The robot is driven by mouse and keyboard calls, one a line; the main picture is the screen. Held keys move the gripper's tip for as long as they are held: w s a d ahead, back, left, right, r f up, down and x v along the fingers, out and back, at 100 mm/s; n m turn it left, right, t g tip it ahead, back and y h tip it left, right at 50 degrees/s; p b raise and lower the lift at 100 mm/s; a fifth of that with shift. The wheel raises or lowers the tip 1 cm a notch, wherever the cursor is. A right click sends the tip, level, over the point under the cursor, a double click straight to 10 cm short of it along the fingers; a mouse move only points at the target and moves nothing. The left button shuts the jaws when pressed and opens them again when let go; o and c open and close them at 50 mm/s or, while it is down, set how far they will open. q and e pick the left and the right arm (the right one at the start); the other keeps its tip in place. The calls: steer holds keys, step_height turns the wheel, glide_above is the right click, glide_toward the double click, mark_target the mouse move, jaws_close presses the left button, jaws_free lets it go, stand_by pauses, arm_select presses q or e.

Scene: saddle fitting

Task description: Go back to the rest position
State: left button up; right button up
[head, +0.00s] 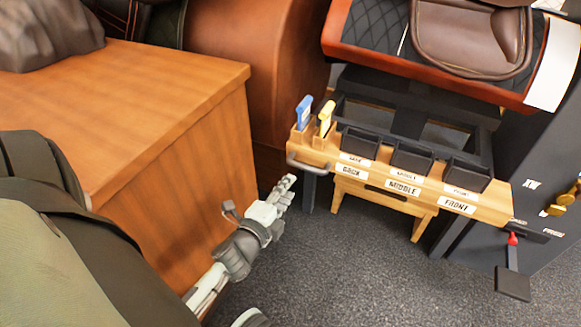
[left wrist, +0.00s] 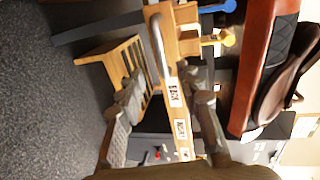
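My left gripper (head: 285,188) is low over the floor, left of the wooden bench (head: 480,205), and touches nothing. In the left wrist view, my left gripper (left wrist: 163,85) has its fingers apart with nothing between them; the bench (left wrist: 157,20) shows beyond. My right gripper is not in view.
The bench has a metal handle (head: 306,164), BACK, MIDDLE and FRONT labels, dark bins (head: 411,156), and blue (head: 304,112) and yellow (head: 325,117) tools. A wooden block (head: 150,120) stands left of my gripper. A brown saddle (head: 470,40) lies at the back. Grey carpet (head: 330,265) is clear.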

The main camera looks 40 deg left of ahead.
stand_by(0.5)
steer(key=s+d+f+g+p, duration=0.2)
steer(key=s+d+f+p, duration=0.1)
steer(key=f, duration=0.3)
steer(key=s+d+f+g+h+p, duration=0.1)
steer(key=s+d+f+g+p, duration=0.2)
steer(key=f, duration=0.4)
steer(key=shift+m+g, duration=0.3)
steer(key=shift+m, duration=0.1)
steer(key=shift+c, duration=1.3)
arm_select(q)
steer(key=s+d+f+n+g+h, duration=0.1)
steer(key=s+d+f+n+g, duration=0.2)
steer(key=s+n+g, duration=0.3)
steer(key=s+d+f+n+g+h, duration=0.1)
steer(key=s+d+f+n+g, duration=0.3)
steer(key=s, duration=0.5)
steer(key=f+n+g, duration=0.1)
steer(key=n+g, duration=0.1)
steer(key=n, duration=0.1)
steer(key=shift+n, duration=0.4)
